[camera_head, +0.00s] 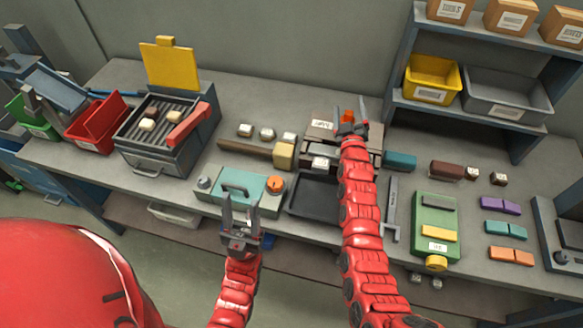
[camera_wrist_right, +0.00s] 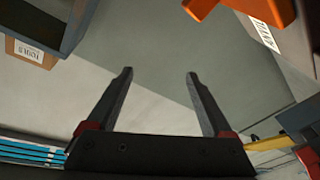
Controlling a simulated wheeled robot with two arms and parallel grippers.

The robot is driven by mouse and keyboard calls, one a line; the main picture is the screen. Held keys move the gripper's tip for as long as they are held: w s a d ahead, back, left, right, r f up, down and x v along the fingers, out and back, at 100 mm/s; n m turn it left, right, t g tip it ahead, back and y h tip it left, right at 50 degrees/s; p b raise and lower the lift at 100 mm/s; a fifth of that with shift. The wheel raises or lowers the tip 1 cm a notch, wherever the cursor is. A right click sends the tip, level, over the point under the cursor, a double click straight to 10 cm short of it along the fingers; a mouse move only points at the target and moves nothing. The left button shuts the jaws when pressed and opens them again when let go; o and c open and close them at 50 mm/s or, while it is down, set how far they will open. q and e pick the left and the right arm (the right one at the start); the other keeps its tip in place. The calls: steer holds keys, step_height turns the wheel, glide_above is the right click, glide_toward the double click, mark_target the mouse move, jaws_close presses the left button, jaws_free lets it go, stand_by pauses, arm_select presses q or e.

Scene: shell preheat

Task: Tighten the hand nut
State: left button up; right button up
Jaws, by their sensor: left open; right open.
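No part is clearly readable as the hand nut. An orange piece (camera_head: 347,116) shows beside my right gripper (camera_head: 352,116) over the back of the bench; a labelled orange part (camera_wrist_right: 262,10) is at the top of the right wrist view. My right gripper's fingers (camera_wrist_right: 160,76) are apart with nothing between them. An orange round knob (camera_head: 275,184) sits on the teal box (camera_head: 212,193), and a yellow round knob (camera_head: 436,263) is at the front of the green box (camera_head: 430,215). My left gripper (camera_head: 240,212) is open and empty in front of the teal box.
A grill box (camera_head: 150,158) with a raised yellow lid and a red bin (camera_head: 97,130) stand at left. A black tray (camera_head: 312,200) lies mid-bench. A shelf (camera_head: 480,55) with bins and cartons rises at back right. Coloured blocks (camera_head: 505,230) lie at right.

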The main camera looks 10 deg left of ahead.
steer(key=s+a+n+g+y, duration=0.25)
steer(key=a+n+g, duration=0.8)
steer(key=a, duration=0.85)
step_height(320, 180, up, 5)
steer(key=n+g+h, duration=0.6)
steer(key=n+g, duration=0.2)
steer(key=n, duration=0.4)
glide_above(277, 180)
steer(key=shift+g, duration=0.25)
steer(key=f+p, duration=0.2)
steer(key=f, duration=0.2)
steer(key=f+p, duration=0.3)
steer(key=f, duration=0.2)
steer(key=shift+s+f, duration=0.2)
steer(key=shift+f, duration=0.1)
step_height(277, 180, down, 6)
steer(key=shift+w+a+f, duration=0.1)
steer(key=shift+f, duration=0.65)
